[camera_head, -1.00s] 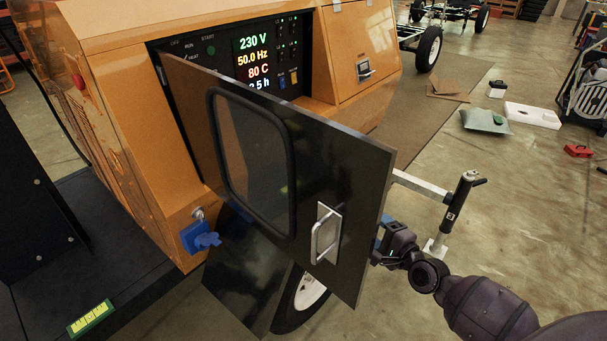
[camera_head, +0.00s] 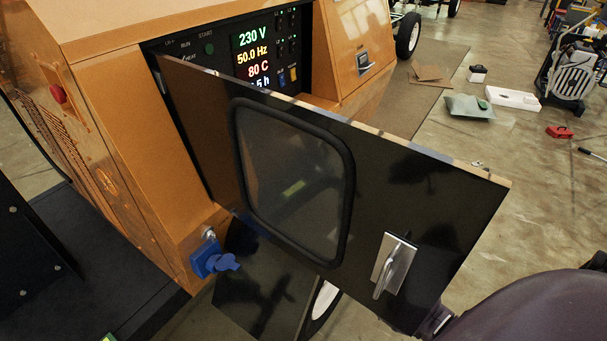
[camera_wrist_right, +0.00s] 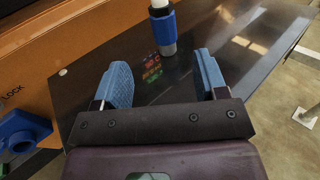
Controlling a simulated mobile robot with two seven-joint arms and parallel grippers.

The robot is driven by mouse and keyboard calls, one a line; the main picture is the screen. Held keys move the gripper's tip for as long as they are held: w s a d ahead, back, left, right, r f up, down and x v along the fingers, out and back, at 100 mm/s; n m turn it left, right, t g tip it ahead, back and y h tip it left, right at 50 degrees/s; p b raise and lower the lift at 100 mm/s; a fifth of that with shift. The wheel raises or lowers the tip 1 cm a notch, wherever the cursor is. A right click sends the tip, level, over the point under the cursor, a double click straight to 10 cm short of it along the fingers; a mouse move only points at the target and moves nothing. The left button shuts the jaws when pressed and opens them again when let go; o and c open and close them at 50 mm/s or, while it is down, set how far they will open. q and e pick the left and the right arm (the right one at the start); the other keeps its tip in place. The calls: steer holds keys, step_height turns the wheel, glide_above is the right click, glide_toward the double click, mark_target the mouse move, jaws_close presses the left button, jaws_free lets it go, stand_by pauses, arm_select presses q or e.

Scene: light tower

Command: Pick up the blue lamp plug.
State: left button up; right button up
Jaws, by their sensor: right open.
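In the right wrist view, a blue cylinder (camera_wrist_right: 162,28) with a white end and a grey end looks like the lamp plug. It lies beyond my right gripper (camera_wrist_right: 160,75), roughly midway between its two fingers. The gripper is open, with nothing between its blue fingertips. In the head view, the black door hides this gripper and I cannot make out the cylinder. A separate blue fitting (camera_head: 212,261) sits on the orange housing's lower corner; what looks like the same fitting shows at the left of the wrist view (camera_wrist_right: 22,133). My left gripper is not in view.
The open black door (camera_head: 410,190), with a window and silver handle (camera_head: 392,265), stands out across the head view. The orange generator housing (camera_head: 120,90) has a lit display panel (camera_head: 252,55). Open floor lies right, with a red box (camera_head: 559,132) and white tray (camera_head: 512,98).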

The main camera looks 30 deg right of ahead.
steer(key=shift+w+a, duration=0.1)
steer(key=shift+w, duration=0.4)
steer(key=x, duration=0.4)
steer(key=shift+w+b, duration=0.1)
steer(key=shift+b, duration=0.2)
steer(key=shift+w+d+r, duration=0.1)
steer(key=shift+w+d, duration=0.35)
steer(key=shift+w, duration=0.25)
steer(key=x, duration=0.3)
steer(key=shift+w+d+b, duration=0.1)
steer(key=shift+d+b, duration=0.25)
steer(key=shift+w+d, duration=0.2)
steer(key=shift+w, duration=0.3)
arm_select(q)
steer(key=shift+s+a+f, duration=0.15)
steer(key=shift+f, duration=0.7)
arm_select(e)
steer(key=shift+r, duration=0.1)
steer(key=c, duration=1)
